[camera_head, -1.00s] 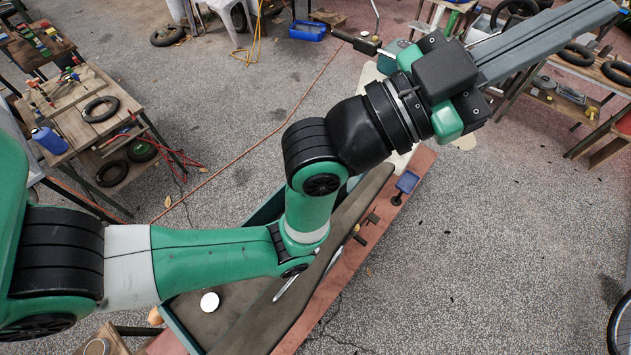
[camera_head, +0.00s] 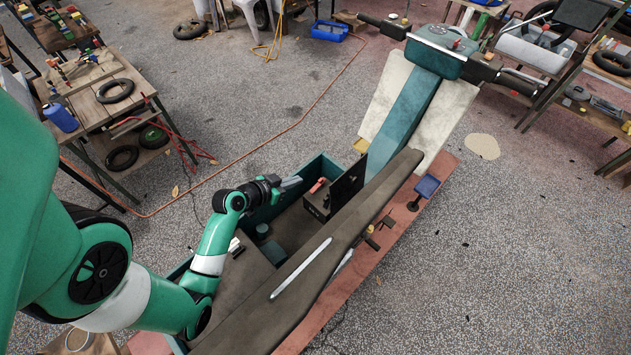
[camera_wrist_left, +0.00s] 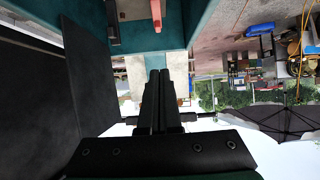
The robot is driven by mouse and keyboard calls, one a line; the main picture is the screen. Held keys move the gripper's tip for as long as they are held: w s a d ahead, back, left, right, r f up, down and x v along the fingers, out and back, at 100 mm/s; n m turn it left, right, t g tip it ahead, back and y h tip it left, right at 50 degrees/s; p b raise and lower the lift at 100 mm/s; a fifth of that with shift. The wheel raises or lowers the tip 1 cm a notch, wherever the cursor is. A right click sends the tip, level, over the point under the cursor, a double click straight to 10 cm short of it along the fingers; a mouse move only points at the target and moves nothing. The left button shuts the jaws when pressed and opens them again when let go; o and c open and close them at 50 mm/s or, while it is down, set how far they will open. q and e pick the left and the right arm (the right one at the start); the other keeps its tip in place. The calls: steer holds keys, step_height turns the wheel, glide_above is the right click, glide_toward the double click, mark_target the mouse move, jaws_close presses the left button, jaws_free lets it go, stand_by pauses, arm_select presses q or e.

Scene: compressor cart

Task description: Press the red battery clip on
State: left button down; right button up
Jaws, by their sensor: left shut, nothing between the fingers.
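The red battery clip (camera_head: 318,185) is a small red piece on top of a dark battery box (camera_head: 317,203) inside the open teal cart body. It also shows at the top of the left wrist view as a red bar (camera_wrist_left: 156,12). I cannot tell how firmly it sits. My left gripper (camera_head: 292,182) is shut and empty, a short way left of the clip and apart from it. Its shut fingers also show in the left wrist view (camera_wrist_left: 159,75). My right gripper is not in view.
A dark upright panel (camera_head: 348,185) stands just right of the battery. A long brown seat (camera_head: 330,255) runs along the right side of the bay. The teal wall (camera_head: 318,165) bounds it at the back. A workbench (camera_head: 105,95) with tyres stands at the left.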

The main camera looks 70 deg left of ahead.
arm_select(q)
steer(key=b+x, duration=0.2)
steer(key=x, duration=0.1)
glide_above(319, 181)
steer(key=s+d, duration=0.1)
steer(key=s, duration=0.1)
step_height(319, 181, down, 4)
steer(key=shift+r, duration=0.1)
step_height(319, 181, down, 3)
steer(key=shift+w+a+r+b, duration=0.1)
steer(key=shift+r+b, duration=0.1)
steer(key=shift+b, duration=0.35)
steer(key=shift+w+f, duration=0.15)
steer(key=shift+f, duration=0.35)
steer(key=shift+a, duration=0.1)
steer(key=shift+b+x, duration=0.75)
steer(key=shift+b, duration=0.35)
steer(key=shift+w+f, duration=0.15)
